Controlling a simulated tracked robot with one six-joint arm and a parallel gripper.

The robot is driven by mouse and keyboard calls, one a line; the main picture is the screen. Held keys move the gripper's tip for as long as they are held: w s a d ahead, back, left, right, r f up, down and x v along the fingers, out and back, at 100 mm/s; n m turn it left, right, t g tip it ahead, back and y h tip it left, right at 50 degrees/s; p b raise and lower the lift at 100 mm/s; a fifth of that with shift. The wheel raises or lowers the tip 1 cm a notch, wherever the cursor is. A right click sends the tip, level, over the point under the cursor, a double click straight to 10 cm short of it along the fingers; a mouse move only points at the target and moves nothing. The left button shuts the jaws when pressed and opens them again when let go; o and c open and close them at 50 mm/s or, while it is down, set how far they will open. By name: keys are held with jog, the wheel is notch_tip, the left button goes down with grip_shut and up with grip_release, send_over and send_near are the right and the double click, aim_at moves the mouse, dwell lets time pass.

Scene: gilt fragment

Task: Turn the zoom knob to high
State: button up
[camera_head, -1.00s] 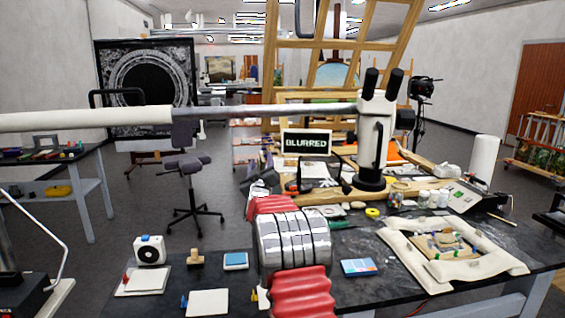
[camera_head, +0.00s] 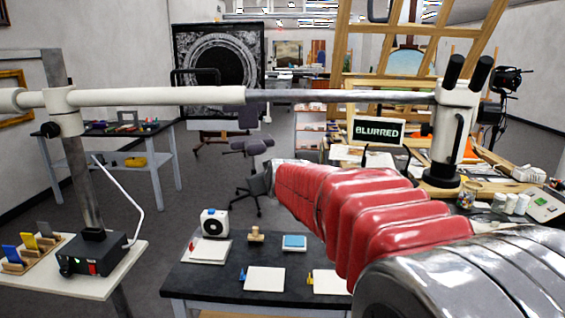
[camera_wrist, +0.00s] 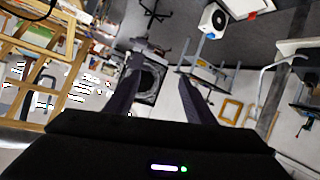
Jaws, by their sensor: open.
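A white microscope (camera_head: 455,125) with two black eyepieces hangs from a long horizontal boom at the right of the head view. A dark knob-like part (camera_head: 488,112) shows at its right side; I cannot tell whether it is the zoom knob, and no setting is readable. A small screen (camera_head: 378,131) left of the microscope reads "BLURRED". My red-sleeved arm reaches leftward below the microscope, its far end well left of it. In the wrist view my gripper (camera_wrist: 160,68) has two dark fingers apart with nothing between them.
The boom (camera_head: 160,96) crosses the view from a post (camera_head: 75,150) at left. A black bench (camera_head: 230,275) holds a white dial box (camera_head: 215,223), several white pads and a blue tile (camera_head: 294,242). A light box (camera_head: 92,256) stands at lower left. Open floor lies left of the bench.

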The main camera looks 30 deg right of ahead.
jog(key=s+a+f+g+y, duration=0.1)
jog(key=s+a+f, duration=0.4)
jog(key=s, duration=0.7)
jog(key=s+a+f+g+y, duration=0.1)
jog(key=s+a+f+g, duration=0.3)
jog(key=s, duration=0.8)
jog(key=s+a+f+g+y, duration=0.1)
jog(key=s+a+f, duration=0.4)
jog(key=s, duration=0.7)
jog(key=shift+a+f+g, duration=0.35)
jog(key=shift+a+g, duration=0.35)
jog(key=shift+a, duration=0.1)
